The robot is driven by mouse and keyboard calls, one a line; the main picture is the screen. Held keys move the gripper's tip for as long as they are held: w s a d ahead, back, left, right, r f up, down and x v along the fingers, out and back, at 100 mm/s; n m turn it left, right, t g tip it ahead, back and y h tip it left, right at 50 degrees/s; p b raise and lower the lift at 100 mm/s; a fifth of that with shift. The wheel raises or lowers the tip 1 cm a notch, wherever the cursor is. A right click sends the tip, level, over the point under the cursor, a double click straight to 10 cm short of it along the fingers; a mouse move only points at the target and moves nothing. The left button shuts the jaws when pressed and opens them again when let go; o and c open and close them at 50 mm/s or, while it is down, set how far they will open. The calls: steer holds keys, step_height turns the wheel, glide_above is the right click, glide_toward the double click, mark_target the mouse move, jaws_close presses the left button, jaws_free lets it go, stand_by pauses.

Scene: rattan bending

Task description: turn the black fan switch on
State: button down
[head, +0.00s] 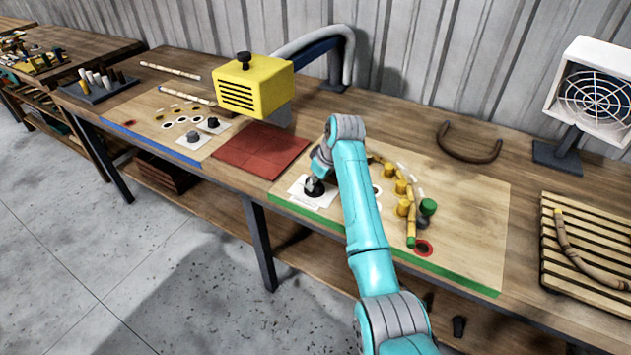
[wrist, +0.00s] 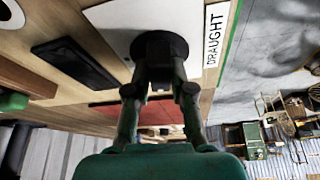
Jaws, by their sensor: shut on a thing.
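The black fan switch (head: 314,190) is a round black knob on a white plate at the left front of the green-edged board. In the wrist view the black switch (wrist: 160,44) sits on its white plate beside a label reading DRAUGHT (wrist: 214,40). My gripper (head: 315,180) is over the plate, with its arm reaching in from the front. In the wrist view the fingers of my gripper (wrist: 160,78) are shut on the switch knob. The fingers hide part of the knob, and I cannot read its setting. The caged fan (head: 594,97) stands at the back right.
The green-edged board (head: 465,215) holds yellow pegs, a green peg (head: 428,206) and a rattan piece (head: 412,228). A yellow box (head: 255,88) stands behind a red mat (head: 260,150). A slatted rack (head: 590,255) lies right. Two other knobs sit left on the blue-edged board.

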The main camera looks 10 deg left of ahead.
steer(key=m+t+h, duration=0.1)
steer(key=m, duration=0.3)
steer(key=shift+s+a+m, duration=0.1)
steer(key=shift+m, duration=0.2)
steer(key=m+h, duration=0.1)
steer(key=m, duration=0.2)
steer(key=shift+m+t+h, duration=0.3)
steer(key=shift+t+h, duration=0.1)
steer(key=m+h, duration=0.1)
steer(key=m, duration=0.2)
steer(key=shift+a+m, duration=0.15)
steer(key=shift+m, duration=0.15)
steer(key=shift+m+h, duration=0.9)
steer(key=shift+m, duration=0.9)
steer(key=c, duration=1)
jaws_free()
